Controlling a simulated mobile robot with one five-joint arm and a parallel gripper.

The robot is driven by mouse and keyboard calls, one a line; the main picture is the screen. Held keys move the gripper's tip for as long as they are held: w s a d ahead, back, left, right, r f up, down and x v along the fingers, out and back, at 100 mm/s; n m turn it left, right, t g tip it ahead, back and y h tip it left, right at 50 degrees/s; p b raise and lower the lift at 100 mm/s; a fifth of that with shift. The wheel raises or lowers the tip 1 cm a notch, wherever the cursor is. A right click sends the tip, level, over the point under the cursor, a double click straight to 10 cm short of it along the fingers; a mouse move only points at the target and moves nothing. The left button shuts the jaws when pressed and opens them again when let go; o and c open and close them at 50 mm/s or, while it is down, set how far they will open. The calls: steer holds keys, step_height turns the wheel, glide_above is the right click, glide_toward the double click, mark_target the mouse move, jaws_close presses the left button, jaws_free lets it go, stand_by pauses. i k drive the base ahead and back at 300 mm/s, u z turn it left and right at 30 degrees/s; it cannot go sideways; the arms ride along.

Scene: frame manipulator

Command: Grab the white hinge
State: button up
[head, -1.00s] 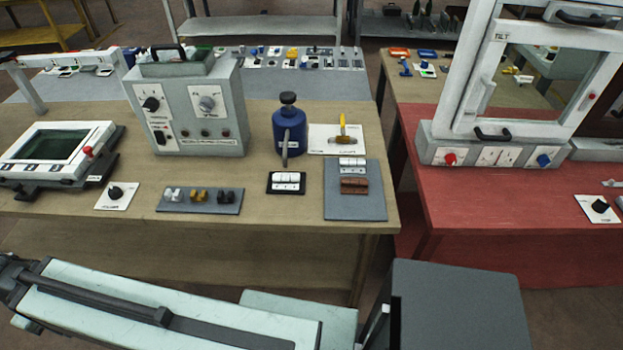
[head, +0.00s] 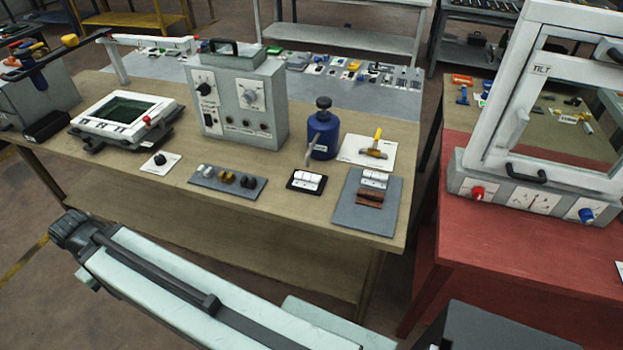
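A white hinge-like piece (head: 374,177) lies on the upper part of a grey plate (head: 352,217) at the right end of the wooden bench. A similar brown piece (head: 369,198) lies just below it on the same plate. Another white two-part piece (head: 308,180) sits on a small black plate to the left. A small white piece (head: 206,170) is at the left end of another grey plate. At this size I cannot tell for certain which white piece is the hinge. My pale arm link crosses the bottom, apart from these pieces. My gripper is not in view.
A blue bottle (head: 324,134) stands behind the plates, beside a white board with a yellow-handled tool (head: 375,147). A grey control box (head: 240,100) and a screen unit (head: 125,118) stand to the left. A red table (head: 520,250) with a white frame is at right.

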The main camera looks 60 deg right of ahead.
mark_target(304, 180)
steer(key=u, duration=0.1)
steer(key=i, duration=0.9)
steer(key=z, duration=0.1)
